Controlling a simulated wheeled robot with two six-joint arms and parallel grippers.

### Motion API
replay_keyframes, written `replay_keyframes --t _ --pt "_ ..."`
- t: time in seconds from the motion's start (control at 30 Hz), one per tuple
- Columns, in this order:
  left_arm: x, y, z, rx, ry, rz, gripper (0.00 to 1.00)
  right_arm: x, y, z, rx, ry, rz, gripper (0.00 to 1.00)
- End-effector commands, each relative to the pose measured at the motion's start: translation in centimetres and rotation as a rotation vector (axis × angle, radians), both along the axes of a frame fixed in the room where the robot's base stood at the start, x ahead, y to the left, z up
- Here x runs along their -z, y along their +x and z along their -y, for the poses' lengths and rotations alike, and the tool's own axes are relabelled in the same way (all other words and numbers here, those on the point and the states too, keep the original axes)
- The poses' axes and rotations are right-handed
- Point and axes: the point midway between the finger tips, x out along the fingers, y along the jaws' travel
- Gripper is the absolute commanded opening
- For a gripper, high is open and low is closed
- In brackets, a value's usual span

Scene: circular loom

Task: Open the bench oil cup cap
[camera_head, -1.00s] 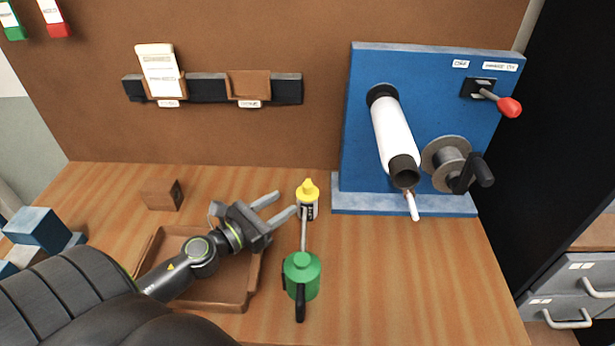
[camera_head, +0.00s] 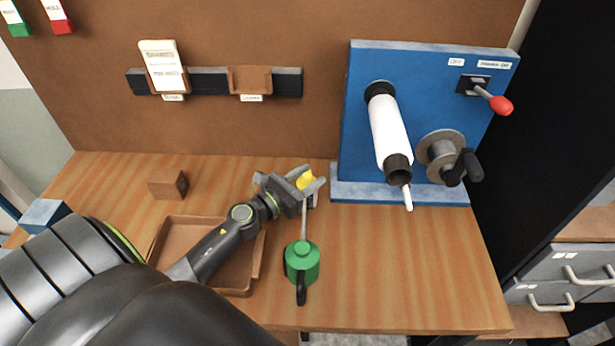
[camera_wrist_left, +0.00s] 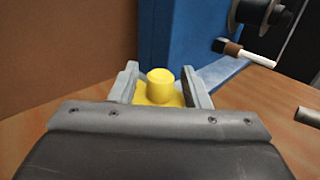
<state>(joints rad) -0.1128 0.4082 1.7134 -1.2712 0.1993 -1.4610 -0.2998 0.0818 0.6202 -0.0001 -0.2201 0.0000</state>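The bench oil cup's yellow cap (camera_head: 306,180) stands at the back of the wooden bench, left of the blue machine. My left gripper (camera_head: 312,187) is at the cap, with its fingers on either side of it. In the left wrist view, the yellow cap (camera_wrist_left: 160,88) sits between the two grey fingers of the gripper (camera_wrist_left: 168,85). The fingers are apart, and a small gap seems to show beside the cap's knob. The cup's body is mostly hidden by the gripper in the head view. My right gripper is not in view.
A green oil can (camera_head: 302,263) stands just in front of the cup, its spout rising near my gripper. A brown tray (camera_head: 240,290) lies under my left arm. The blue machine (camera_head: 358,130) with its white roll (camera_head: 388,130) stands to the right. The right bench front is clear.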

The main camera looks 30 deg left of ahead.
Motion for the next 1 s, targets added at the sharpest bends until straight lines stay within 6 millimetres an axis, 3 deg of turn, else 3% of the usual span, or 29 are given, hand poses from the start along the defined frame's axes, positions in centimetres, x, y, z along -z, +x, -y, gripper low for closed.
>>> replay_keyframes --t 0.03,0.33,0.63,1.0 --pt "0.0 0.0 0.0 0.0 0.0 0.0 0.37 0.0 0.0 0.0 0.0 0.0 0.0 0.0" --pt "0.0 0.0 0.0 0.0 0.0 0.0 0.0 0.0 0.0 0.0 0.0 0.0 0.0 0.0" --pt "-0.2 0.1 0.1 -0.031 -0.003 0.0 0.0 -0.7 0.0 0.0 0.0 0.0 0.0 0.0" --pt "-0.1 0.6 0.8 -0.247 -0.003 -0.001 0.0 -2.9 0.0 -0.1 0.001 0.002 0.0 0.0"
